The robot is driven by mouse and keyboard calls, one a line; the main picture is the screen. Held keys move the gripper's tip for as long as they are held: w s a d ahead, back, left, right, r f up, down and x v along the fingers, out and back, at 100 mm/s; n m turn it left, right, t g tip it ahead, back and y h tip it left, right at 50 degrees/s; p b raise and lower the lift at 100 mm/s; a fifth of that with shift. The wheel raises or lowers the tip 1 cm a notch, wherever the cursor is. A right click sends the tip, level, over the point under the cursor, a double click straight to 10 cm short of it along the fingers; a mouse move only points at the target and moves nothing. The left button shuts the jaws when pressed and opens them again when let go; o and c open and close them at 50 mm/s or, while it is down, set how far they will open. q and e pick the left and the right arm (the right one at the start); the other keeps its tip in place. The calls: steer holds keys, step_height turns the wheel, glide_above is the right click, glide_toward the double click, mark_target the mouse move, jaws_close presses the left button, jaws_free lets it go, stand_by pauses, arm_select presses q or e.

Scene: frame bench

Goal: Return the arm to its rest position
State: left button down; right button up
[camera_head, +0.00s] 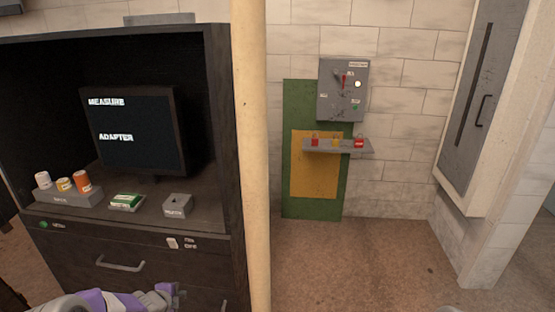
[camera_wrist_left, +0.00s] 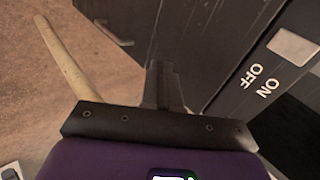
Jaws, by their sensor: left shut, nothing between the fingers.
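My left arm, purple and grey, comes in low at the left of the head view. Its gripper (camera_head: 168,290) is at the bottom edge, in front of the dark cabinet's drawers. In the left wrist view the two fingers of the left gripper (camera_wrist_left: 162,82) are together, with nothing held between them. My right gripper does not show in either view.
The dark cabinet (camera_head: 222,120) holds a screen (camera_head: 140,135) reading "MEASURE" and "ADAPTER". A light switch plate (camera_wrist_left: 293,47) beside ON/OFF lettering is near the left gripper. A pale post (camera_head: 251,150) stands right of the cabinet. The floor (camera_head: 350,265) beyond is clear.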

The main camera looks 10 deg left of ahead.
arm_select(q)
steer(key=s+d+f+n+g+h, duration=0.2)
steer(key=s+d+f+n, duration=0.3)
steer(key=d+f, duration=0.3)
steer(key=s+d+f+n+g+h, duration=0.1)
steer(key=s+d+f+n+g, duration=0.1)
steer(key=s+d+f+n, duration=0.6)
steer(key=s+d+f+n+g, duration=0.2)
steer(key=s+d+n, duration=0.1)
steer(key=s+d, duration=0.2)
steer(key=s+d+f+n+g, duration=0.2)
steer(key=s+d+n, duration=0.1)
steer(key=s, duration=0.4)
steer(key=shift+s+d+f+n+g+h, duration=0.3)
steer(key=shift+s+d+n+h, duration=0.1)
steer(key=shift+d, duration=0.5)
